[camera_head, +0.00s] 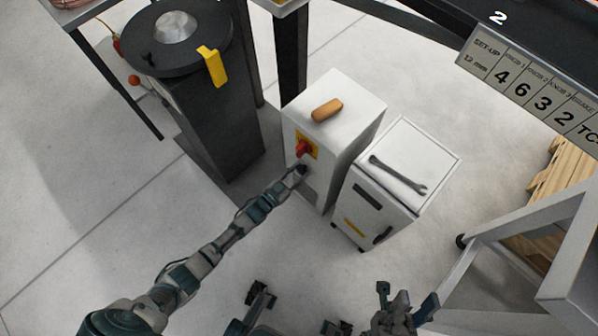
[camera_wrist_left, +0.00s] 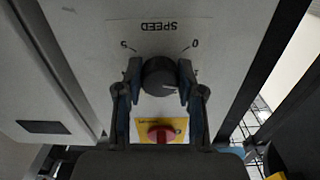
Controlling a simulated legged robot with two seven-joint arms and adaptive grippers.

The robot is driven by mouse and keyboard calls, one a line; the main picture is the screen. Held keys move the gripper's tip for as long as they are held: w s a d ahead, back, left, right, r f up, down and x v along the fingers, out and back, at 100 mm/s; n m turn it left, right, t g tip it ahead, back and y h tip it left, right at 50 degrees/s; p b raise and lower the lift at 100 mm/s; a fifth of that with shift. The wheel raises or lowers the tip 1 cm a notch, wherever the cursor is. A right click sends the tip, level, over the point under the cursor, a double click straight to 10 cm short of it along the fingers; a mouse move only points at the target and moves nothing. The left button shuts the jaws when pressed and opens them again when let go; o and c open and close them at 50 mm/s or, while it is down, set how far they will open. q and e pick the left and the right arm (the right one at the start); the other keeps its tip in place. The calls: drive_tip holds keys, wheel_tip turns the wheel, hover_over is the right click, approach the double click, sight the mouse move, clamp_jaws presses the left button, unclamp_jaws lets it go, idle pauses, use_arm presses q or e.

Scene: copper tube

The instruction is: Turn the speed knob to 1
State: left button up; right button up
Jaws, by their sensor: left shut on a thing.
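The black speed knob (camera_wrist_left: 159,76) is on the cabinet's front, under an upside-down SPEED label (camera_wrist_left: 155,27) in the left wrist view. That view shows a 0 at the right and a 5 at the left. A faint pale mark lies on the knob's lower right; its exact setting is hard to read. My left gripper (camera_wrist_left: 160,84) is shut on the knob, one finger on each side. In the head view, my left gripper (camera_head: 301,170) covers the knob at the cabinet front. My right gripper (camera_head: 406,297) is at the bottom, fingers apart and empty.
A red switch on a yellow plate (camera_wrist_left: 160,131) is close to the knob. The white cabinet (camera_head: 353,100) carries a wooden-coloured piece (camera_head: 327,109). A second cabinet (camera_head: 435,150) with a wrench (camera_head: 398,175) stands to its right. A dark pedestal (camera_head: 215,125) stands left.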

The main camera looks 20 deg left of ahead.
use_arm(q)
drive_tip(key=shift+a, duration=0.1)
idle(0.4)
drive_tip(key=o, duration=1.1)
drive_tip(key=shift+o, duration=0.2)
drive_tip(key=v, duration=1.2)
